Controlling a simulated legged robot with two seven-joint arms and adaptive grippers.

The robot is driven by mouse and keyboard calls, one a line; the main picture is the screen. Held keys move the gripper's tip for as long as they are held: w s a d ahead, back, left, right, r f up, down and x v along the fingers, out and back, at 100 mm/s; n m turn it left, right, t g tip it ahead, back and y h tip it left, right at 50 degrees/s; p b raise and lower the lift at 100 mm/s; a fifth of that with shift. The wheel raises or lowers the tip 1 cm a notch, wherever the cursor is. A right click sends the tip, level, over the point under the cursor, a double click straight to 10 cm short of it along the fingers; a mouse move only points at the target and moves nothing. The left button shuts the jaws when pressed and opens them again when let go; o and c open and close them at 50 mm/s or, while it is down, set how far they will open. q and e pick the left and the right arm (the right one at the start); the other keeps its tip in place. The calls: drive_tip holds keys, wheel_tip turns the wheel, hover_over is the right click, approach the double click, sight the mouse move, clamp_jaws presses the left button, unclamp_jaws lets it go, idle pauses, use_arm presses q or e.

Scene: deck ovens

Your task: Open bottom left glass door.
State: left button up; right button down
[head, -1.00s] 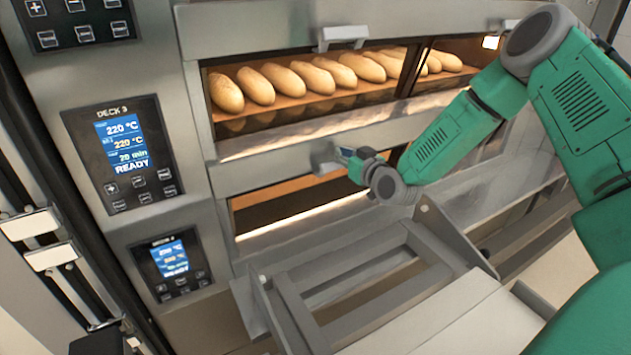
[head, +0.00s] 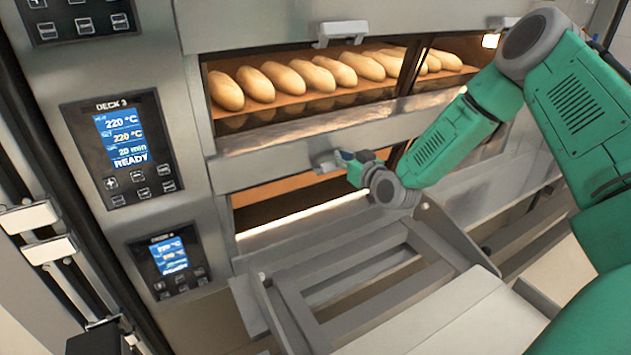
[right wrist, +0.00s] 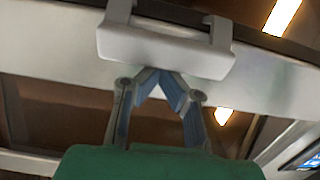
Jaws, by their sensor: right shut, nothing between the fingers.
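The bottom left glass door (head: 285,203) is the lowest oven opening, beside the lower control panel; its dark interior and a bright strip show. Its light handle (head: 323,161) sits on the metal rail above it. My right gripper (head: 347,158) is at this handle, its fingers at the handle's right end. In the right wrist view the handle (right wrist: 166,52) is a bar on two brackets, and my right gripper (right wrist: 160,75) has its fingertips together by the bar's lower edge, with nothing between them. My left gripper is not in view.
The deck above holds several loaves (head: 285,80) behind glass, with its own handle (head: 341,32). A grey metal frame (head: 370,270) stands in front of the bottom deck. Control panels (head: 125,150) line the left side.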

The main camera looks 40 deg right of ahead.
wheel_tip(320, 180, down, 2)
drive_tip(key=shift+f+b, duration=0.25)
drive_tip(key=shift+b, duration=0.35)
drive_tip(key=shift+w+f+b, duration=0.1)
drive_tip(key=shift+f+b, duration=0.45)
drive_tip(key=shift+f, duration=0.2)
drive_tip(key=shift+s+r+p, duration=0.25)
drive_tip(key=shift+r+p, duration=0.1)
drive_tip(key=shift+p, duration=0.05)
drive_tip(key=s+r+p, duration=0.1)
drive_tip(key=s+p, duration=0.3)
drive_tip(key=s, duration=0.2)
drive_tip(key=shift+s+a+r, duration=0.25)
drive_tip(key=shift+a+r, duration=0.05)
drive_tip(key=shift+a, duration=0.1)
